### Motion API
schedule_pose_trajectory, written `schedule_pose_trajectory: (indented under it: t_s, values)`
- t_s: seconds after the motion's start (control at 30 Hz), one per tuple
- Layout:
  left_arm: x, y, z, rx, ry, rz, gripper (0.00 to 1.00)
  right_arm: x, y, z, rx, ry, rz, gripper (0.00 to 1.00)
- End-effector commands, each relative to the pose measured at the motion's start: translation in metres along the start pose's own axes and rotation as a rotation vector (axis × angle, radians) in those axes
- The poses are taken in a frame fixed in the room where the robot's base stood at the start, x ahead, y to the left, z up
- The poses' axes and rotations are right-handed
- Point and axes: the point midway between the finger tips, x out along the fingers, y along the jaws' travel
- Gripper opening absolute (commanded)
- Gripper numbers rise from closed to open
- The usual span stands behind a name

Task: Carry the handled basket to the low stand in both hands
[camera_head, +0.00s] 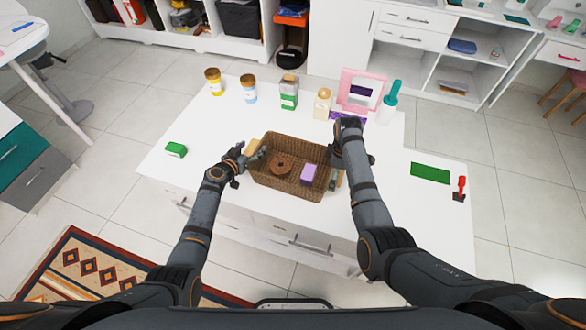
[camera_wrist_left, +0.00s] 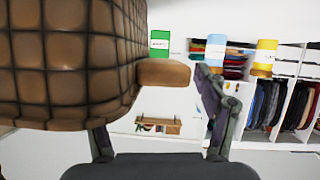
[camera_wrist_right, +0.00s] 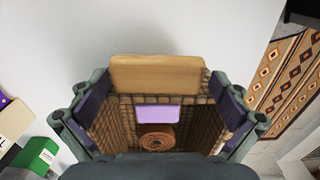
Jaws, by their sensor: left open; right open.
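The brown woven basket (camera_head: 287,185) stands on the white table, with a pale wooden handle at each end. A brown ring-shaped item (camera_head: 281,165) and a purple block (camera_head: 308,174) lie inside. My left gripper (camera_head: 246,160) is open at the basket's left handle; the handle (camera_wrist_left: 163,72) shows near its fingers, one partly hidden by the basket (camera_wrist_left: 65,60). My right gripper (camera_head: 337,163) is open at the right end; in the right wrist view the right handle (camera_wrist_right: 157,75) lies between its spread fingers. I cannot tell for certain which surface is the low stand.
Jars, a green-labelled carton (camera_head: 289,92), a pink frame (camera_head: 361,90) and a teal bottle (camera_head: 391,98) line the table's back. A green box (camera_head: 176,149) lies left. A green mat (camera_head: 430,173) and a red item (camera_head: 461,187) lie right. Bare white surface (camera_head: 420,225) is in front of the mat.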

Motion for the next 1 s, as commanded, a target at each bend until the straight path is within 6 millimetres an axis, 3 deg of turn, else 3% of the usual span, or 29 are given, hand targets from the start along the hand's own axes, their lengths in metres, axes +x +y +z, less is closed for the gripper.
schedule_pose_trajectory:
  t_s: [0.2, 0.47, 0.9, 1.0]
  values:
    - [0.0112, 0.0001, -0.0005, 0.000, 0.000, -0.001, 0.72, 0.0115, 0.0000, 0.0002, 0.001, 0.000, 0.001, 1.00]
    - [0.0115, 0.0001, -0.0002, 0.001, 0.000, -0.001, 0.72, 0.0118, 0.0001, 0.0001, 0.001, 0.000, 0.001, 1.00]
    - [0.0113, 0.0002, 0.0000, 0.001, 0.000, 0.000, 0.12, 0.0119, -0.0001, 0.0000, 0.001, 0.000, 0.001, 0.40]
    - [0.0113, 0.0003, 0.0000, 0.001, -0.001, 0.000, 0.00, 0.0119, -0.0001, 0.0000, 0.001, 0.000, 0.001, 0.37]
